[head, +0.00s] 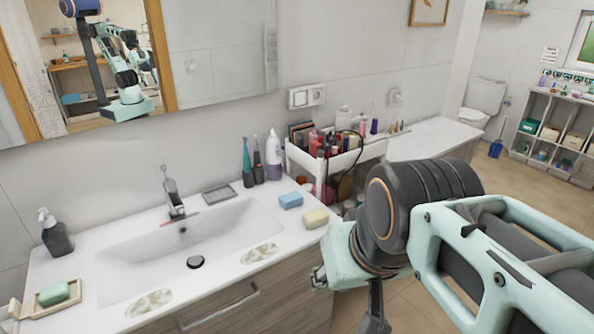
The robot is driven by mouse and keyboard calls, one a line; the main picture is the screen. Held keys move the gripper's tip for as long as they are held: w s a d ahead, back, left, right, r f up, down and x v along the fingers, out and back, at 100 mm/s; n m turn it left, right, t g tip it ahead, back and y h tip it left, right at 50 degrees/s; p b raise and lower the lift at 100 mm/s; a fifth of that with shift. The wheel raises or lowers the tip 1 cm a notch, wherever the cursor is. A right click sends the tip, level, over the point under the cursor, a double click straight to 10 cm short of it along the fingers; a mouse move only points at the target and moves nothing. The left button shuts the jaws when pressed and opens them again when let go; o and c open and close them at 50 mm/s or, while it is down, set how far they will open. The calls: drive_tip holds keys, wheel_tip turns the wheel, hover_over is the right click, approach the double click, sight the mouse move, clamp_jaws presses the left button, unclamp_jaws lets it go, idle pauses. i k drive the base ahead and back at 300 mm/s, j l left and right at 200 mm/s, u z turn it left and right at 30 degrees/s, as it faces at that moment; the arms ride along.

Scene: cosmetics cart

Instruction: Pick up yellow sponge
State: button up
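The yellow sponge (316,218) is a pale yellow block lying on the white sink counter (225,273), near its right edge. A blue sponge (290,201) lies just behind it and to the left, apart from it. My arm reaches in from the right, beyond the counter's right edge. A dark part of my gripper (375,312) hangs below the wrist, lower than the sponge and to its right. The bottom of the picture cuts it off, and its fingertips are hidden. Nothing touches the yellow sponge.
A white cosmetics cart (297,155) full of bottles stands behind my wrist. Electric toothbrushes (247,160) and a white-purple bottle (274,155) stand along the wall. The sink basin (212,240) is left of the sponges. A soap dispenser (55,235) and green soap (54,293) are far left.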

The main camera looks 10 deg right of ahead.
sight(318, 217)
drive_tip(key=z, duration=0.2)
drive_tip(key=u, duration=1.75)
drive_tip(key=z, duration=1.75)
drive_tip(key=i+l+u, duration=0.45)
drive_tip(key=i, duration=0.2)
drive_tip(key=i+u, duration=0.1)
drive_tip(key=u, duration=0.15)
drive_tip(key=i+l+u, duration=0.15)
drive_tip(key=u, duration=0.15)
